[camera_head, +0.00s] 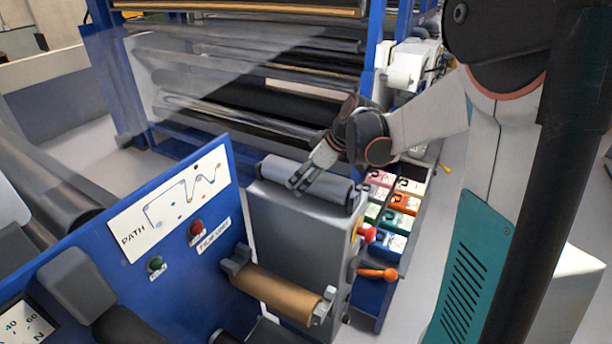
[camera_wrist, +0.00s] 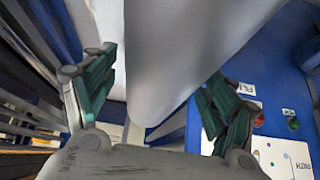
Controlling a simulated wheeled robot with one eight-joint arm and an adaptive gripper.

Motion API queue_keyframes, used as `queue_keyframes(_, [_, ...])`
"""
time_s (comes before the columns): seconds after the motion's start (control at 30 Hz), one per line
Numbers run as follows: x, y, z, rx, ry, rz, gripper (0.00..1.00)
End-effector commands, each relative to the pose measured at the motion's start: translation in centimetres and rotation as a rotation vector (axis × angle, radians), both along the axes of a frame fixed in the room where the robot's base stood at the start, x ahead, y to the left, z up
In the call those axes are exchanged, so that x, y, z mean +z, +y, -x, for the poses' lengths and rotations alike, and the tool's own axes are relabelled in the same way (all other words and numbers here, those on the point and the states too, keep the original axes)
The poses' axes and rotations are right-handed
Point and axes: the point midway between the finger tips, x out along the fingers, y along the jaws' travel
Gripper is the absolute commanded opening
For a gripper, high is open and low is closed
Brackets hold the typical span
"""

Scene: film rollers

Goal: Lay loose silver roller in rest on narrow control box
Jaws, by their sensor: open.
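The silver-grey roller (camera_head: 318,184) lies along the top of the narrow grey control box (camera_head: 290,232), between small end brackets. It looks level there; its exact seating in the rest is partly hidden by my gripper. My gripper (camera_head: 307,172) is over the roller's middle-left part, fingers pointing down to the left. In the wrist view, my gripper (camera_wrist: 158,98) has its dark green fingers spread on either side of a large pale roller (camera_wrist: 185,50). Gaps show beside the roller, so the fingers are open around it.
A tan roller (camera_head: 278,293) sits in brackets low on the box's front. A red knob (camera_head: 367,232) and orange handle (camera_head: 378,273) stick out at its right. A blue panel (camera_head: 185,250) stands at left. Coloured boxes (camera_head: 398,212) fill a blue rack at right. Large machine rollers stand behind.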

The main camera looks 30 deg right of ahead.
Motion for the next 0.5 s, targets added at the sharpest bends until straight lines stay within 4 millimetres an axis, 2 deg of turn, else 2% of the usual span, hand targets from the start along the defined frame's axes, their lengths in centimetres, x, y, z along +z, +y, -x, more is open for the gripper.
queue_keyframes(0.17, [1.4, -0.6, 0.8, -0.002, 0.0, 0.0, 0.78])
queue_keyframes(0.5, [7.1, -2.6, 3.8, -0.003, 0.0, -0.001, 0.78])
